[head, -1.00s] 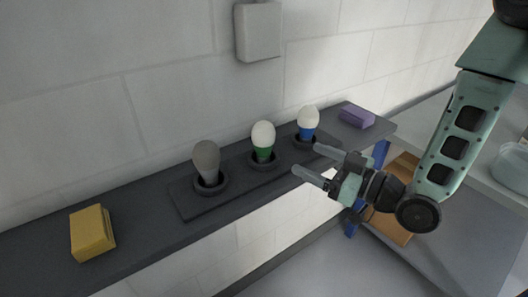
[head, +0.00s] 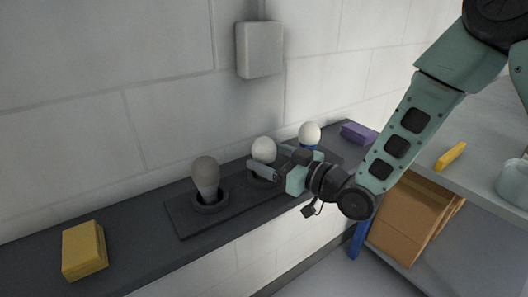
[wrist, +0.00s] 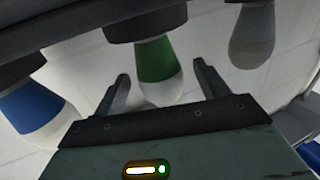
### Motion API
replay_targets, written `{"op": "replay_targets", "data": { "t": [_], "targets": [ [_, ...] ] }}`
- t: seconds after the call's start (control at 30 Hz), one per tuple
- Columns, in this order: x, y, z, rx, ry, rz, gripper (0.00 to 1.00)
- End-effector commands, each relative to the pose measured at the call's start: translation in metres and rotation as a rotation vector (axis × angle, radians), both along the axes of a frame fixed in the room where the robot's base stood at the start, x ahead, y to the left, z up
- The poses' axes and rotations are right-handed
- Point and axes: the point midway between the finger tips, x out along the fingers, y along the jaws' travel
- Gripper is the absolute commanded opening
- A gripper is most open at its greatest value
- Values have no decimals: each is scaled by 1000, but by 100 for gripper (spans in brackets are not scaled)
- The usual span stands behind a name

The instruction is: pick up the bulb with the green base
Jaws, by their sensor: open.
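The bulb with the green base (wrist: 155,62) stands in the middle holder of the dark rack. In the head view only its white top (head: 264,149) shows, since my gripper (head: 264,167) covers its base. In the wrist view my gripper (wrist: 160,82) is open, with the green-based bulb between its two fingers. Whether the fingers touch it I cannot tell. The blue-based bulb (head: 309,134) stands to its right in the head view, and the grey bulb (head: 206,175) stands to its left.
The dark rack (head: 183,217) sits on a dark shelf against a white block wall. A yellow block (head: 84,250) lies at the left and a purple block (head: 358,133) at the right. A cardboard box (head: 405,220) stands below on the right.

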Motion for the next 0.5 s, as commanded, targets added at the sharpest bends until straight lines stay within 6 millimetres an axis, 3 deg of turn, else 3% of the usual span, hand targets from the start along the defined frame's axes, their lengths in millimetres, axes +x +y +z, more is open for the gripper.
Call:
{"op": "replay_targets", "data": {
  "t": [0.13,0.4,0.5],
  "targets": [
    [9,13,1,1,-1,1,74],
    [11,14,-1,0,0,0,74],
    [11,14,-1,0,0,0,46]
  ]
}}
